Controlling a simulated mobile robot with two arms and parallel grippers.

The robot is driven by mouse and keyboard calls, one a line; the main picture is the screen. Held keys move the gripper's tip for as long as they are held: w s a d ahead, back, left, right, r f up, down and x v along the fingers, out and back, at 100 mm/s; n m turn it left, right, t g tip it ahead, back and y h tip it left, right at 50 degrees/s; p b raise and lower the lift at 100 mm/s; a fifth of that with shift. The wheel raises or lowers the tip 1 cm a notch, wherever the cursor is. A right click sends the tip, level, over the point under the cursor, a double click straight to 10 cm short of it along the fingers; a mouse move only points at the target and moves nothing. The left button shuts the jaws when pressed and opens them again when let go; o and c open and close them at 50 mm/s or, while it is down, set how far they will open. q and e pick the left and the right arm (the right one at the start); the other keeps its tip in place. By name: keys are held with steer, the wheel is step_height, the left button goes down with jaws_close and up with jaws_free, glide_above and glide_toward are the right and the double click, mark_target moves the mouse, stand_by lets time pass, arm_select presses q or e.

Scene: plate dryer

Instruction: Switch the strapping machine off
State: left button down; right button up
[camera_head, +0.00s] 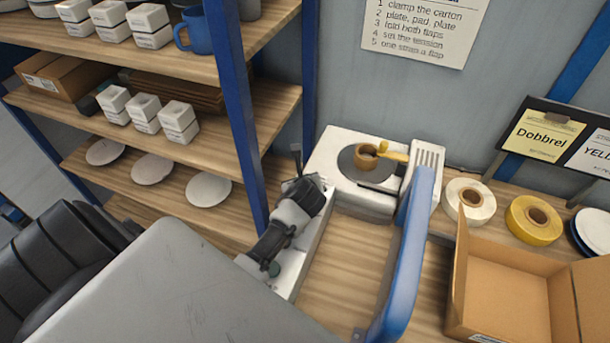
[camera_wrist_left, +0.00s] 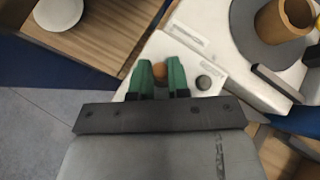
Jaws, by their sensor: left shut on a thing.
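The strapping machine is white with a blue arch (camera_head: 405,260) on its right and a grey disc (camera_head: 352,177) bearing a brown roller on top. The green fingers of my left gripper (camera_wrist_left: 161,77) are shut on the knob, one on each side. Its lower part is hidden between them. In the head view my arm hides the knob and fingertips. My right gripper is not in view.
A shelf with a blue post (camera_head: 237,100) stands to the left, holding white boxes and plates (camera_head: 208,190). White (camera_head: 477,198) and yellow (camera_head: 518,232) tape rolls and an open cardboard box (camera_head: 500,295) lie right of the machine. Signs stand behind them.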

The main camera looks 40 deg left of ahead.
arm_select(q)
steer(key=shift+s+a+f+n+h, duration=0.15)
steer(key=shift+a+n+h, duration=0.25)
steer(key=shift+h, duration=0.2)
steer(key=c, duration=1.1)
jaws_free()
steer(key=b+v, duration=0.1)
steer(key=v, duration=0.9)
steer(key=shift+s+r+b, duration=0.25)
steer(key=shift+s+b, duration=0.05)
steer(key=shift+b, duration=0.1)
